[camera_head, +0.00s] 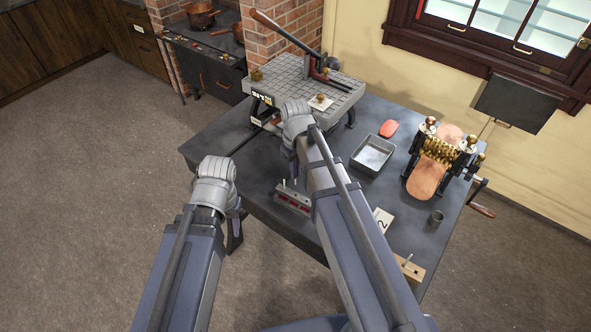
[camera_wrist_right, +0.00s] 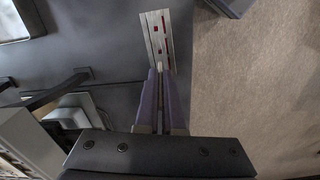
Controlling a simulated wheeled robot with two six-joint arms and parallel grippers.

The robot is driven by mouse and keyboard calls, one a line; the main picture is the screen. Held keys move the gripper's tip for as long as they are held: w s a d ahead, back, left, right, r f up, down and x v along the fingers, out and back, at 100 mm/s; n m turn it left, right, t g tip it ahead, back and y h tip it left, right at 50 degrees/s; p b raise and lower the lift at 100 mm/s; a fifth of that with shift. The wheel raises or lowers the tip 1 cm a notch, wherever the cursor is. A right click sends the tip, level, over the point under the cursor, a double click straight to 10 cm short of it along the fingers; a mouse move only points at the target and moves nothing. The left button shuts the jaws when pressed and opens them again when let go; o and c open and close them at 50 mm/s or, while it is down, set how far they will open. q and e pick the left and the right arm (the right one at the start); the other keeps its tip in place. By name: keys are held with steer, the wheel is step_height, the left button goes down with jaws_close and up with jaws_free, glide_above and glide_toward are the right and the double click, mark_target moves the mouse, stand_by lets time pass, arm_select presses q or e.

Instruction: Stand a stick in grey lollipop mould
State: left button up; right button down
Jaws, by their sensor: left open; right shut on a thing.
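The grey lollipop mould (camera_head: 292,203) with red-filled cavities stands near the front-left edge of the dark table. It also shows in the right wrist view (camera_wrist_right: 150,36), just beyond my fingertips. My right gripper (camera_head: 290,173) is shut on a thin pale stick (camera_wrist_right: 159,67) whose end points at the mould. I cannot tell whether that end touches the mould or is inside it. A thin upright pale line shows above the mould in the head view. My left gripper (camera_head: 236,222) is open and empty, left of the table edge, away from the mould.
A wooden block (camera_head: 411,271) with an upright stick stands at the front right. A metal tray (camera_head: 372,154), a red lump (camera_head: 389,129), a number card (camera_head: 382,221), a dark cup (camera_head: 437,217) and the brass roller machine (camera_head: 440,152) are on the table. A gridded press (camera_head: 318,90) stands behind.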

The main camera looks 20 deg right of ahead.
steer(key=shift+f+b, duration=2.35)
steer(key=shift+f, duration=0.1)
steer(key=shift+f+b, duration=2.65)
steer(key=c, duration=1)
jaws_free()
steer(key=shift+o, duration=0.4)
steer(key=shift+o, duration=1.4)
steer(key=shift+r, duration=0.15)
steer(key=shift+r+p, duration=0.9)
steer(key=shift+p, duration=0.15)
steer(key=shift+r, duration=0.1)
